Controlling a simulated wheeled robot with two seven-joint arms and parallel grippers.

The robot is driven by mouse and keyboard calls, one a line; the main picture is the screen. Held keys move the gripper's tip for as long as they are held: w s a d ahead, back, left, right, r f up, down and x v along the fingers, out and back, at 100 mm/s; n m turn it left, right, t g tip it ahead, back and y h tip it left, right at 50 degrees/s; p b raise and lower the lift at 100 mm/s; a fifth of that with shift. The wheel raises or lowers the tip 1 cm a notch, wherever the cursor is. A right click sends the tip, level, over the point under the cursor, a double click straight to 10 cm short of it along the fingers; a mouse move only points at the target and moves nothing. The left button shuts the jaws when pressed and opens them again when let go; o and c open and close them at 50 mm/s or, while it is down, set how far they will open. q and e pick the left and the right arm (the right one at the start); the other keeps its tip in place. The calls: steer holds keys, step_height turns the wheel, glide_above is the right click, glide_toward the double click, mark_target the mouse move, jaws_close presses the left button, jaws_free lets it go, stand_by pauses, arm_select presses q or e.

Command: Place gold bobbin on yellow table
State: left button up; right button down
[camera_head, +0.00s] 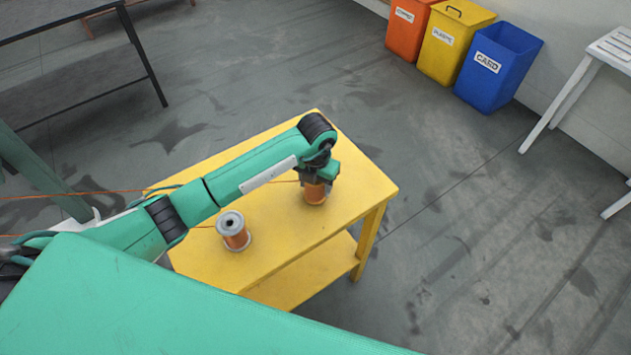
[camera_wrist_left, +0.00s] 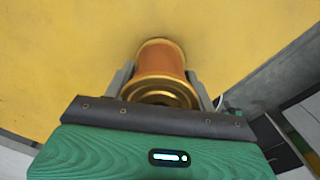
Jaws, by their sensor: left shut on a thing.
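The gold bobbin (camera_head: 315,194), wound with copper-coloured wire, is upright near the right end of the yellow table (camera_head: 290,235). My left gripper (camera_head: 318,178) is shut on it from above. In the left wrist view the gold bobbin (camera_wrist_left: 161,75) sits between the two fingers of my left gripper (camera_wrist_left: 163,92), with its gold flange facing the camera. Its far end is at or very near the yellow tabletop (camera_wrist_left: 60,60); I cannot tell whether it touches. My right gripper is not in view.
A silver-rimmed bobbin with copper wire (camera_head: 233,232) stands on the table left of the gold one. Orange (camera_head: 408,30), yellow (camera_head: 452,40) and blue (camera_head: 497,68) bins stand at the back right. A white bench (camera_head: 575,90) is at the right. The floor between is clear.

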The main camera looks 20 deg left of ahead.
arm_select(q)
steer(key=shift+f, duration=0.1)
steer(key=o, duration=1.7)
steer(key=shift+c, duration=0.2)
steer(key=shift+r, duration=0.3)
step_height(320, 180, up, 12)
steer(key=b, duration=0.3)
steer(key=shift+d+f, duration=0.15)
steer(key=shift+f, duration=0.05)
